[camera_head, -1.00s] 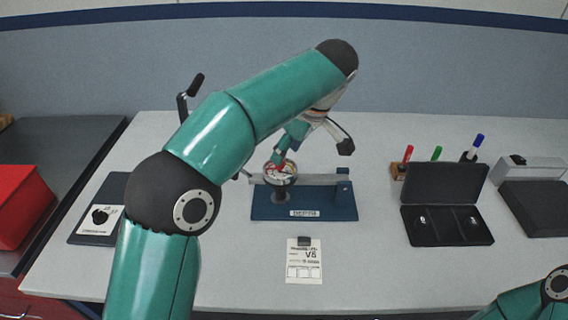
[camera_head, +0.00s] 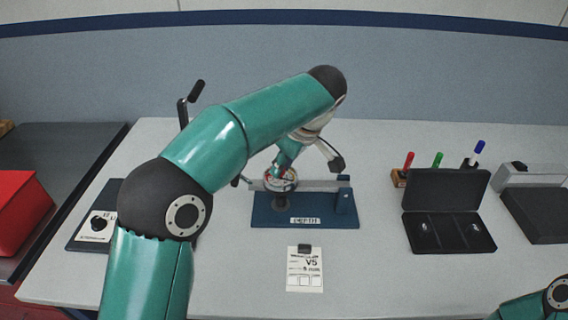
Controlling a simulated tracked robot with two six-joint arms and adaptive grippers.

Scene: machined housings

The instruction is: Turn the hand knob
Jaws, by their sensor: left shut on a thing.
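A blue fixture (camera_head: 262,215) labelled DEPTH stands in the middle of the table. It carries a grey horizontal bar (camera_head: 318,185) and, at its left end, a round dial-like piece (camera_head: 283,184) with a pale, partly red face. My left gripper (camera_head: 281,170) reaches down onto this round piece and appears shut on it; the fingertips are small and partly hidden. A black knob (camera_head: 98,222) sits on a labelled dark plate (camera_head: 82,240) at the left, apart from the gripper. I cannot tell which is the hand knob. My right gripper is out of view.
A paper card (camera_head: 305,270) marked V5 lies in front of the fixture. An open black case (camera_head: 447,232) and several pens (camera_head: 437,156) in holders stand at the right. A black crank handle (camera_head: 195,92) rises behind my left arm. A red bin (camera_head: 18,210) is far left.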

